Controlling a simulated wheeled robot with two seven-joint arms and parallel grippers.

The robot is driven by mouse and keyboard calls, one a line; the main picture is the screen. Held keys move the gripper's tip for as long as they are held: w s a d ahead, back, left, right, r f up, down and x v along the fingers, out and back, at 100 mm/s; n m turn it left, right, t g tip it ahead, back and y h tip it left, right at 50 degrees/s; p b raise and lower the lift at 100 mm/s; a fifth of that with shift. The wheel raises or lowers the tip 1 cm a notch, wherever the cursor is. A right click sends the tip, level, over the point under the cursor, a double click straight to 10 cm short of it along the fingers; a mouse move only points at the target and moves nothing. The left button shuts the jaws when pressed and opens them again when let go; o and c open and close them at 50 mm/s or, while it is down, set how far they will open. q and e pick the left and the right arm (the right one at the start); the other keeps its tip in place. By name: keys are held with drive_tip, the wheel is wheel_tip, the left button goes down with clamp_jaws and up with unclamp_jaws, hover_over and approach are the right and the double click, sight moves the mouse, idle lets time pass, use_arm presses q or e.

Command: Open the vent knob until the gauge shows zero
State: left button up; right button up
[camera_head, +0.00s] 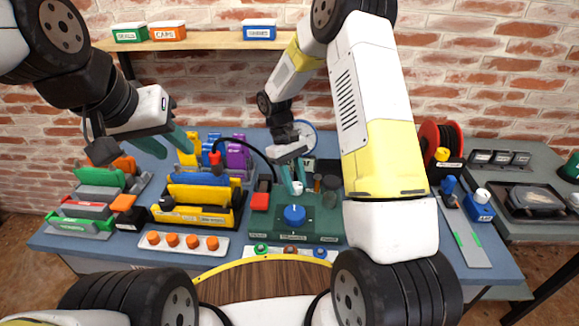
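A green test unit (318,226) stands on the blue bench and carries a large blue knob (294,215) on its top. A small white knob (297,188) sits behind the blue knob; which of them is the vent knob I cannot read. My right gripper (293,187) points down at the white knob, its teal fingertips close around or beside it; whether they grip it is unclear. A round blue-rimmed gauge (314,128) is behind the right gripper; its face is mostly hidden and its reading cannot be seen. My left gripper (174,150) is open and empty above the left of the bench.
An orange-button strip (183,242) lies in front. A red reel (430,140) stands right. The shelf (205,41) holds small boxes.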

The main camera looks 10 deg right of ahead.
drive_tip(key=o, duration=0.3)
drive_tip(key=shift+r, duration=0.1)
drive_tip(key=v, duration=0.7)
drive_tip(key=shift+w+a+r, duration=0.1)
drive_tip(key=shift+w+r, duration=0.05)
drive_tip(key=shift+r, duration=0.1)
